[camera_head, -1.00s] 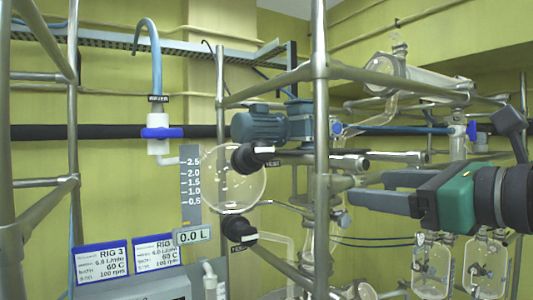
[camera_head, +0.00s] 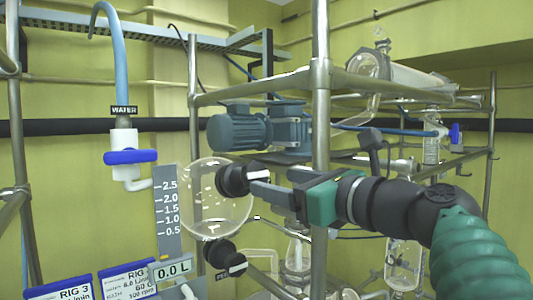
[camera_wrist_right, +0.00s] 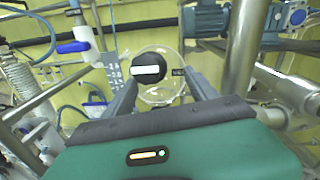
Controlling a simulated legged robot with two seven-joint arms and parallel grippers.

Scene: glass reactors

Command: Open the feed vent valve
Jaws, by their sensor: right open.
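The upper black knob (camera_head: 233,180), with a white bar, is in front of the round clear glass feed vessel (camera_head: 205,215). Its small label read VENT earlier; now the gripper covers it in the head view. My right gripper (camera_head: 262,188) is open, with its fingertips close to this knob. In the right wrist view, the knob (camera_wrist_right: 149,68) appears between the two fingers of my gripper (camera_wrist_right: 160,85), with its white bar lying roughly horizontal. I cannot tell whether either finger touches it. My left gripper is out of view.
A second black knob (camera_head: 222,255) is below the vessel. A steel upright post (camera_head: 321,90) stands close beside my right gripper. A blue motor (camera_head: 240,130) is above. A blue-handled water valve (camera_head: 130,157) and a level scale (camera_head: 168,210) are at the left.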

